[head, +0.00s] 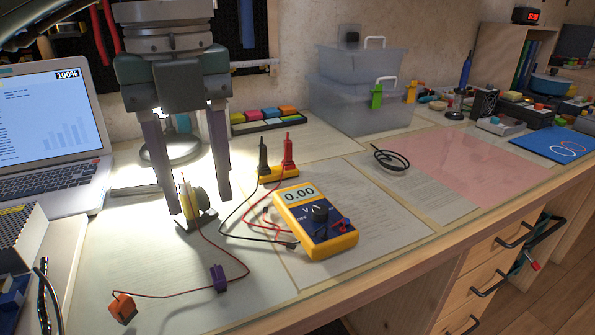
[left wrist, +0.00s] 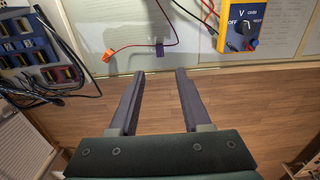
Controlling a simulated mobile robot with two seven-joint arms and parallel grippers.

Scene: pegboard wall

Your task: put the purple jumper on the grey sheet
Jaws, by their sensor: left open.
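The purple jumper (head: 218,278) is a small purple block lying on a pale sheet at the front of the bench, beside a thin red wire. It also shows in the left wrist view (left wrist: 160,50), beyond the fingertips. My left gripper (head: 202,203) is open and empty, pointing down above the bench, behind the jumper in the head view. In the wrist view its two fingers (left wrist: 158,73) are apart with only floor between them. Pale printed sheets lie side by side, one under the multimeter (head: 345,205); I cannot tell which is the grey one. My right gripper is not in view.
An orange block (head: 122,307) sits at the red wire's other end. A yellow multimeter (head: 315,222) with leads stands right of the jumper. A lamp base (head: 170,148) is behind my fingers. A black cable coil (head: 390,159) and a pink sheet (head: 475,160) lie further right.

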